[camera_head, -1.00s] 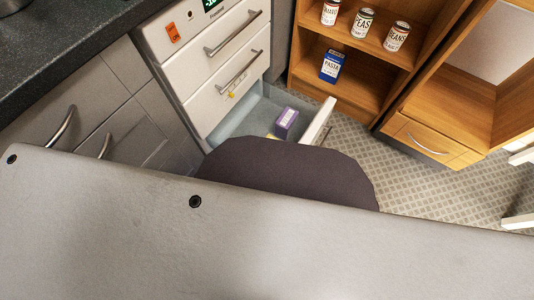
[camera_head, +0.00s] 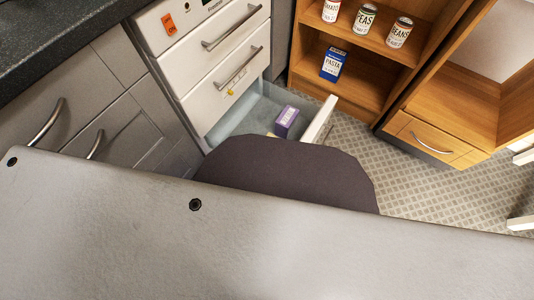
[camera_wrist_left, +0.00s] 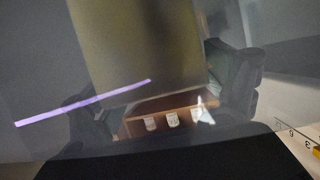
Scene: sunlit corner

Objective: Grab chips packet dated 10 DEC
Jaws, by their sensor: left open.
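No chips packet and no 10 DEC date can be made out in either view. In the head view, an open drawer (camera_head: 318,119) of the white cabinet holds a purple box (camera_head: 286,121). A small pale yellowish thing beside the box is mostly hidden by a dark rounded shape of mine. My left gripper (camera_wrist_left: 160,95) shows in the left wrist view as two dark fingers, spread apart. A blurred yellowish-brown panel (camera_wrist_left: 140,45) lies beyond them, and I cannot tell what it is. My right gripper is in neither view.
A wooden shelf (camera_head: 375,85) holds several cans, including peas (camera_head: 364,20) and beans (camera_head: 399,32), and a blue pasta box (camera_head: 333,63). Grey cupboards (camera_head: 105,110) and a dark counter (camera_head: 60,30) are on the left. Patterned floor (camera_head: 400,180) is clear on the right.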

